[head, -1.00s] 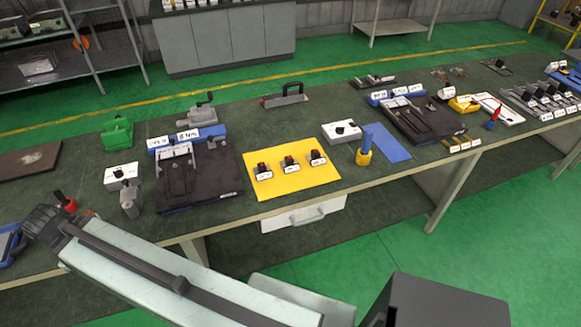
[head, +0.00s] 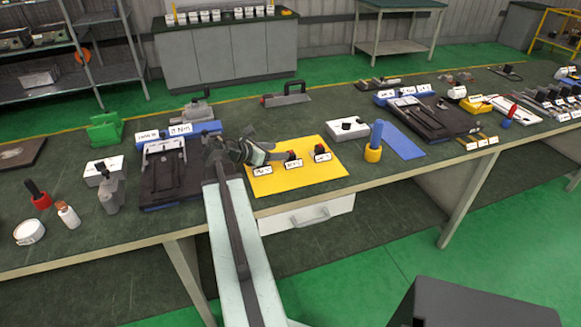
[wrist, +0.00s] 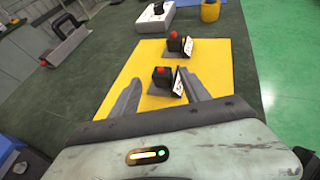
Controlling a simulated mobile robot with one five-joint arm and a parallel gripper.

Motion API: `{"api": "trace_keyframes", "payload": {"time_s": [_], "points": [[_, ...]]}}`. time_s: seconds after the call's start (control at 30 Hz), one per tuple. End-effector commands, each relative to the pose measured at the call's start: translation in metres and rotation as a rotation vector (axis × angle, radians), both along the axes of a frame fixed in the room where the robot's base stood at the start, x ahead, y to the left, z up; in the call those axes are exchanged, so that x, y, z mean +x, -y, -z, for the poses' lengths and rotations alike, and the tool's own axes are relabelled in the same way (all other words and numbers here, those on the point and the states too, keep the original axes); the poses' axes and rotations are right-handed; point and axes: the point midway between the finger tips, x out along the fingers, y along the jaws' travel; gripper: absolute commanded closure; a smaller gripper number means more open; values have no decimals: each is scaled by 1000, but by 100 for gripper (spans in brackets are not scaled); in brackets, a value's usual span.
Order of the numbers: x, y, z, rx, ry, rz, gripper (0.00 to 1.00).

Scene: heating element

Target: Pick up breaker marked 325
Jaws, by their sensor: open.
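Three small black breakers with red tops and white labels are on a yellow mat (head: 305,182). In the head view, the left breaker's label (head: 263,171) shows but its body is mostly hidden by my gripper (head: 262,155); the middle breaker (head: 291,157) and right breaker (head: 319,148) are clearer. The label numbers are too small to read, so I cannot tell which is 325. In the wrist view, my gripper (wrist: 161,83) is open, its fingers on either side in the picture of a nearer breaker (wrist: 163,78). Another breaker (wrist: 177,42) stands beyond it.
A black fixture board (head: 165,175) lies left of the mat. The table's front edge is close to the mat.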

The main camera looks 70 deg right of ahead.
Motion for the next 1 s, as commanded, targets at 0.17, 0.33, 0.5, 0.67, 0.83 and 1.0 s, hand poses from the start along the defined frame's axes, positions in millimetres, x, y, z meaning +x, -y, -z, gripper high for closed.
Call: {"api": "trace_keyframes", "payload": {"time_s": [0.17,0.33,0.5,0.67,0.83,1.0], "points": [[-9,17,12,1,1,1,46],[-12,22,13,1,1,1,46],[-25,44,26,0,2,4,46],[-34,60,33,0,2,2,46],[-34,59,31,0,2,2,46],[-34,59,31,1,2,2,90]]}}
